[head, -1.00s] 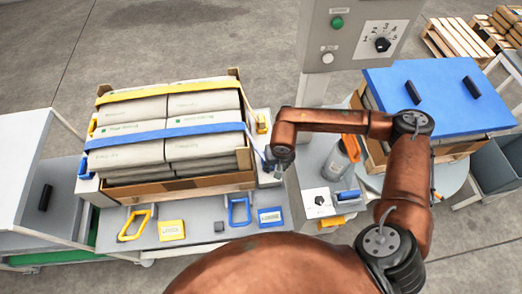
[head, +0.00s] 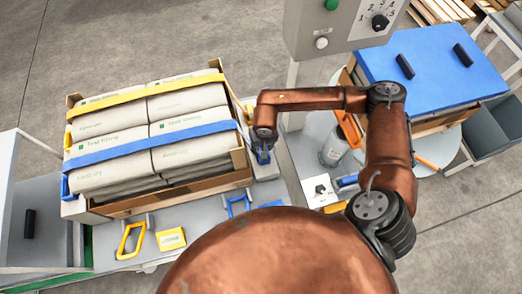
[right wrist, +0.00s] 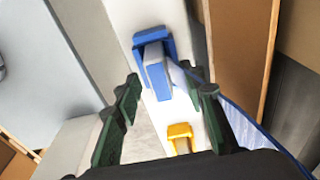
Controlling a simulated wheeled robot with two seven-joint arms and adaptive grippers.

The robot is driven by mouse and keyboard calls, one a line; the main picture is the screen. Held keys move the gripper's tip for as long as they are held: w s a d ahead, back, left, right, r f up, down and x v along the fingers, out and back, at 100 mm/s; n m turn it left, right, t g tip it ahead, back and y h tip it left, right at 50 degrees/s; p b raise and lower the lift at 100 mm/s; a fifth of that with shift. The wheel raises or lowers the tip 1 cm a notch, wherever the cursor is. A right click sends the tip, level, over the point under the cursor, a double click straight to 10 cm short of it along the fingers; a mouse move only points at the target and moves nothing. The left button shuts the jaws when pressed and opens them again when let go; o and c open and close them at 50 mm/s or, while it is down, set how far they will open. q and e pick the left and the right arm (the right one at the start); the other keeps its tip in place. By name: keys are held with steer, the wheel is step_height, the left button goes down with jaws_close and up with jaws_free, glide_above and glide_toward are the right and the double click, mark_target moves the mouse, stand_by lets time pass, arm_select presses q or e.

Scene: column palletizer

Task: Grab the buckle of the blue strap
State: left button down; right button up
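The blue strap (head: 150,147) runs across the stacked sacks in the head view, and its band (right wrist: 248,132) also shows at the right of the right wrist view. Its blue buckle (right wrist: 154,62) sits on a pale ledge beside the crate, ahead of and between my right fingers. My right gripper (right wrist: 165,84) is open, with one dark green finger on each side and a gap to the buckle. In the head view my right gripper (head: 262,150) points down at the crate's right side and mostly hides the buckle. My left gripper is not in view.
A yellow buckle (right wrist: 180,138) is close by on the same ledge. The wooden crate wall (right wrist: 243,60) stands just to the right. A yellow strap (head: 150,95) crosses the sacks farther back. A control box (head: 345,25) on a post stands behind my right arm.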

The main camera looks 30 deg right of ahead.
steer(key=shift+w+f, duration=0.1)
steer(key=shift+f, duration=0.7)
steer(key=shift+c, duration=0.2)
jaws_close()
